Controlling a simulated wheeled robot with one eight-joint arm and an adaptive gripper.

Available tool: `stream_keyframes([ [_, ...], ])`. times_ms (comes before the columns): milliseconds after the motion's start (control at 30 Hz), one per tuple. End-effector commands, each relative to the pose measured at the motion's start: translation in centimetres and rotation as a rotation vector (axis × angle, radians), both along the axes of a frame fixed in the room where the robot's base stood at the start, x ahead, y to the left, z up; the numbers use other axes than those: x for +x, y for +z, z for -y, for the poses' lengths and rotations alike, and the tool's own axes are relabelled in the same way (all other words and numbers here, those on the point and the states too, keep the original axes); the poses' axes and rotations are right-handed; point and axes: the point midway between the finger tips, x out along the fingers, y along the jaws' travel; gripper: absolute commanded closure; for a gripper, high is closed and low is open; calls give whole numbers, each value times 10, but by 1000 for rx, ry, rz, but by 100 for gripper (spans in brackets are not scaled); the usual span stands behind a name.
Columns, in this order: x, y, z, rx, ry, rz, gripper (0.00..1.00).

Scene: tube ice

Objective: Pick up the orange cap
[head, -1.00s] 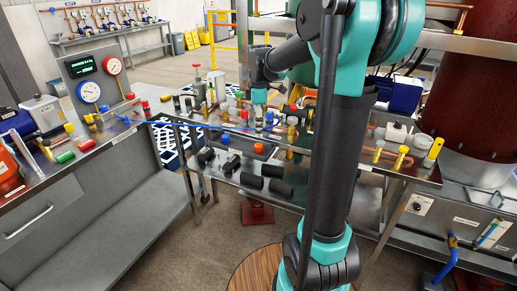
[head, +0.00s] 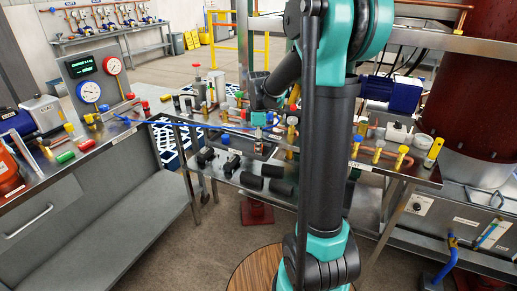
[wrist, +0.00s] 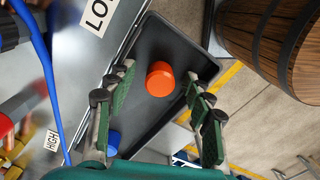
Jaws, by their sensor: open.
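The orange cap (wrist: 160,78) is a short round piece in a dark shallow tray (wrist: 190,55) in the wrist view. My gripper (wrist: 157,86) is open, with one green-padded finger on each side of the cap in the picture. No finger visibly touches the cap, and I cannot tell the height left above it. In the head view my gripper (head: 260,130) is over the lower tray of the middle bench, and it seems to hide the cap there.
A blue cap (wrist: 113,141) lies in the same tray, close to the left finger. A label reading LOW (wrist: 98,13) is on the metal bench beside the tray. A wooden barrel (wrist: 270,40) stands at right. Black cylinders (head: 282,187) lie on the lower shelf.

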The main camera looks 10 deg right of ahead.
Motion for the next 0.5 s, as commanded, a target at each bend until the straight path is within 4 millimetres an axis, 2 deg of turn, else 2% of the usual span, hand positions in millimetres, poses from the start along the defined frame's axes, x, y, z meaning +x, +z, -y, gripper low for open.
stream_keyframes([
  [67, 0, 0, 0, 0, 0, 0, 55],
  [400, 0, 0, 0, 0, 0, 0, 98],
  [500, 0, 0, 0, 0, 0, 0, 100],
])
